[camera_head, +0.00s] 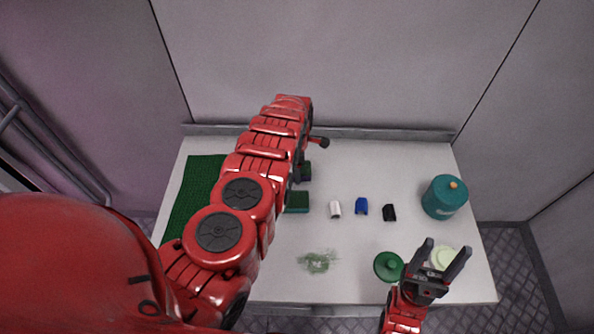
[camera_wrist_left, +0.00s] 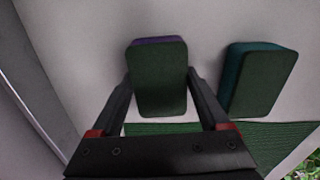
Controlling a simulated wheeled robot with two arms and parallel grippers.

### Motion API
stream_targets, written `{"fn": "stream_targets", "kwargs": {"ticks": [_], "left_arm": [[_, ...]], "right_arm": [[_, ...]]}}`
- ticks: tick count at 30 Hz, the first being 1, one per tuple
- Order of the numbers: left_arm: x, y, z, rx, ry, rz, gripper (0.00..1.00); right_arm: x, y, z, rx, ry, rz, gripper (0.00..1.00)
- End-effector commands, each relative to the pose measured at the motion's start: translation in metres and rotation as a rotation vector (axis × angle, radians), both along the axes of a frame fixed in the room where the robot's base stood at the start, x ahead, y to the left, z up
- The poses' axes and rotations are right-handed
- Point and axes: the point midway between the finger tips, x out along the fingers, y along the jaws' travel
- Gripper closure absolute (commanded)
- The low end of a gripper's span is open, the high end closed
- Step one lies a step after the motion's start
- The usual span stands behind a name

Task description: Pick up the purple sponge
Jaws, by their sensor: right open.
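The purple sponge (camera_wrist_left: 158,78), with a dark green pad on top and a purple edge at its far end, shows in the left wrist view. My left gripper (camera_wrist_left: 160,75) has one finger on each side of it. The fingertips are close to its long sides; I cannot tell whether they press on it. In the head view my left arm hides most of that gripper, and a small dark part of the sponge (camera_head: 306,172) shows beside the arm. My right gripper (camera_head: 444,252) is open and empty over the table's front right.
A teal sponge (camera_wrist_left: 262,80) with a dark green top lies right of the purple one. A green mat (camera_head: 198,190), white, blue and black small items, a teal canister (camera_head: 444,197), a green lid (camera_head: 388,266) and a pale green item are on the white table (camera_head: 365,285).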

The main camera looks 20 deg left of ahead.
Motion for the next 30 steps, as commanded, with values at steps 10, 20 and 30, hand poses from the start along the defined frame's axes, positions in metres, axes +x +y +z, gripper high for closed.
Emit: {"fn": "stream_targets", "kwargs": {"ticks": [10,20,30], "left_arm": [[0.000,0.000,0.000,0.000,0.000,0.000,0.77],[0.001,0.000,0.004,0.002,-0.002,0.000,0.77],[0.001,-0.001,0.039,-0.002,-0.002,0.000,0.77]], "right_arm": [[0.000,0.000,0.000,0.000,0.000,0.000,0.40],[0.000,0.000,-0.002,0.000,0.000,0.000,0.40],[0.000,0.000,-0.014,0.000,0.000,0.000,0.40]]}}
